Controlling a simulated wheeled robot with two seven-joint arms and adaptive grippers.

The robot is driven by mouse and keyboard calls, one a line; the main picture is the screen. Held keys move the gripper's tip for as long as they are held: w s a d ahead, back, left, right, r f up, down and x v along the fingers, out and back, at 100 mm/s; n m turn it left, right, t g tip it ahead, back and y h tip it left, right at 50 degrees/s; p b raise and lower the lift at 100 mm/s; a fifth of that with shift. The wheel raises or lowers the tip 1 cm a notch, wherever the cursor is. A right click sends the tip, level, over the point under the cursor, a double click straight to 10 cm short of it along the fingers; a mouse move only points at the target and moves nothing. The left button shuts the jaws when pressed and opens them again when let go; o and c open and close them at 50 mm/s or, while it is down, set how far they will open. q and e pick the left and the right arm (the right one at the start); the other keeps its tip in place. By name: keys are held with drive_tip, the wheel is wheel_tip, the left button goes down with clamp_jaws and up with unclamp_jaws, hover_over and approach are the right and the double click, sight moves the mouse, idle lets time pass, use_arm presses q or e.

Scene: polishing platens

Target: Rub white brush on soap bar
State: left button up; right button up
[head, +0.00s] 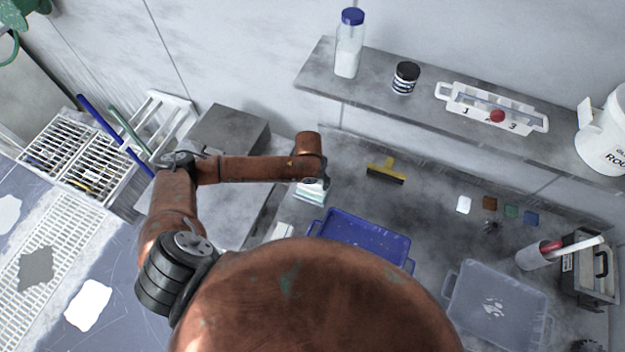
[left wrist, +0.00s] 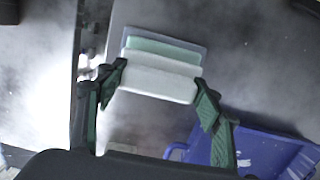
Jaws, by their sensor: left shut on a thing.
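The white brush (left wrist: 157,80) shows as a pale block between the fingers of my left gripper (left wrist: 160,82) in the left wrist view. The gripper is shut on its two short sides. A pale green bar (left wrist: 165,47), which looks like the soap bar, lies right behind the brush, on a grey-blue backing (left wrist: 183,43). I cannot tell whether brush and bar touch. In the head view the pale green and white pieces (head: 310,193) show small under the end of my left arm, which hides most of the fingers. My right gripper is in neither view.
A blue tray (head: 367,228) stands close to the right of the gripper. A yellow squeegee (head: 387,169) lies behind it. Several small coloured pads, a clear bin (head: 497,306) and a cup (head: 536,256) are farther right. A wall shelf (head: 430,92) runs above. Grey counter lies between.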

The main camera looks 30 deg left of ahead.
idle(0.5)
use_arm(q)
drive_tip(key=shift+f+p, duration=0.1)
drive_tip(key=shift+p, duration=0.25)
idle(0.4)
idle(0.4)
wheel_tip(320, 180, up, 4)
drive_tip(key=p, duration=0.4)
wheel_tip(320, 180, up, 3)
drive_tip(key=p, duration=0.3)
drive_tip(key=shift+p, duration=0.35)
idle(0.6)
